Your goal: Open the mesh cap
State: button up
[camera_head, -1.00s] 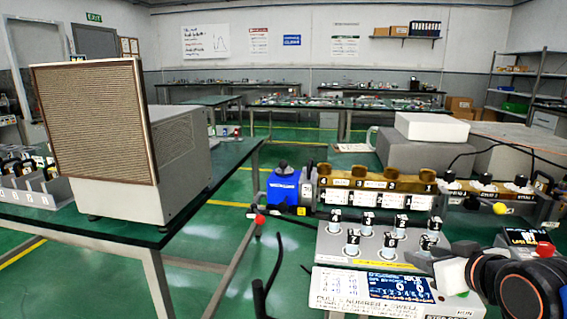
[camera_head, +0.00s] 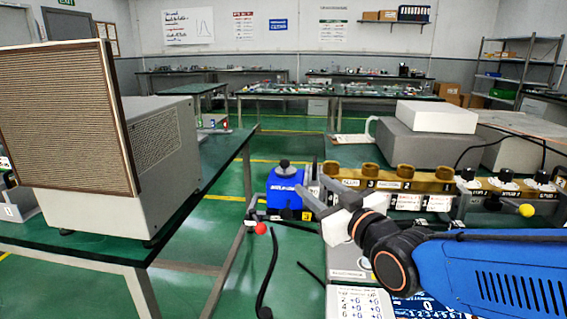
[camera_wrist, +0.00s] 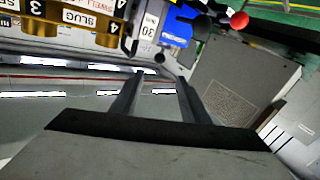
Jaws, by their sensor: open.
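The large mesh-faced panel (camera_head: 70,115) stands upright across the front of a pale grey box (camera_head: 160,165) on the left bench in the head view. A grey box side with a mesh patch (camera_wrist: 230,100) shows right of the fingers.
A blue block (camera_head: 285,190) and brass waveguide row (camera_head: 385,178) lie behind my gripper. A red ball knob (camera_head: 261,228) sticks out left of it. Black cables (camera_head: 268,275) rise at the front.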

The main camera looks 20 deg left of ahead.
aim_at(287, 165)
jog(key=x, duration=1.6)
grip_shut()
